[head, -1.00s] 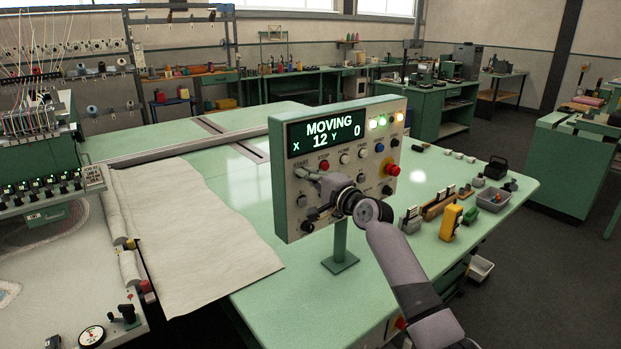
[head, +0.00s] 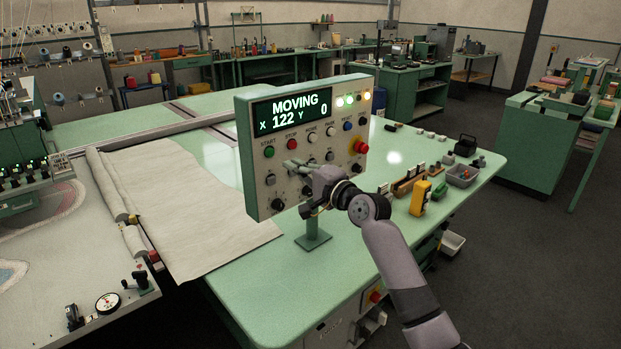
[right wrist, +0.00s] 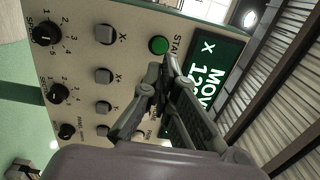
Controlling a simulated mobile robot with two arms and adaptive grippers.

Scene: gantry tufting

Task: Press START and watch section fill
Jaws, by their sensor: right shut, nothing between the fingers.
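The control panel (head: 250,190) stands on a post on the green table. Its display (head: 292,112) reads MOVING, X 122, Y 0. The green START button (head: 269,152) is uncovered at the panel's upper left; it also shows in the right wrist view (right wrist: 159,45). My right gripper (head: 291,166) is shut and empty in front of the panel, its fingertips a little below and right of START, apart from it. The pale cloth (head: 190,205) lies at the left. The patterned work (head: 40,215) shows partly at the left edge. My left gripper is out of view.
A red emergency button (head: 361,146) sits at the panel's right. A gauge (head: 107,303) lies on the frame at lower left. Dark floor is free at right.

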